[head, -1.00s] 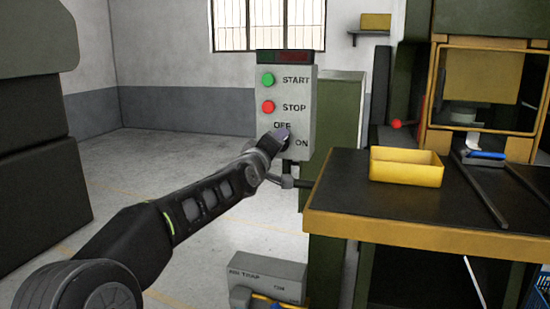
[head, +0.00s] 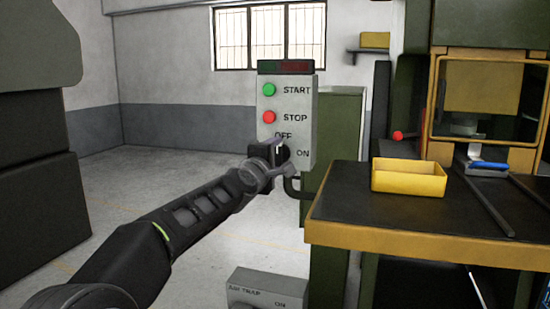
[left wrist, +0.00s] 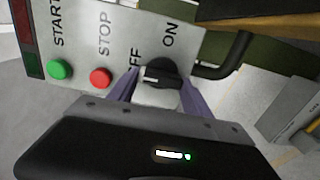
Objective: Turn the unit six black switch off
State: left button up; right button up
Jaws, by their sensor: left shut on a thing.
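The grey control box (head: 298,132) stands in the middle of the head view, with a green START button (head: 269,90), a red STOP button (head: 269,117) and OFF and ON labels below. My left gripper (head: 280,152) is at the lower part of the box and hides most of the switch. In the left wrist view the black switch (left wrist: 160,75) is a round knob with a white pointer line, and it sits between the two fingers of my left gripper (left wrist: 160,92), which is shut on it. The pointer's exact setting is hard to tell. My right gripper is not in view.
A dark workbench (head: 430,225) with a yellow rim stands to the right, bearing a yellow tray (head: 408,180). A smaller grey box (head: 262,290) sits low in front. A dark machine (head: 40,170) stands at the left; open floor lies between.

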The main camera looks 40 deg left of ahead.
pick_arm(q)
jog(key=o, duration=1.4)
jog(key=shift+c, duration=0.2)
jog(key=v, duration=0.7)
jog(key=shift+s+d, duration=0.15)
jog(key=shift+s, duration=0.25)
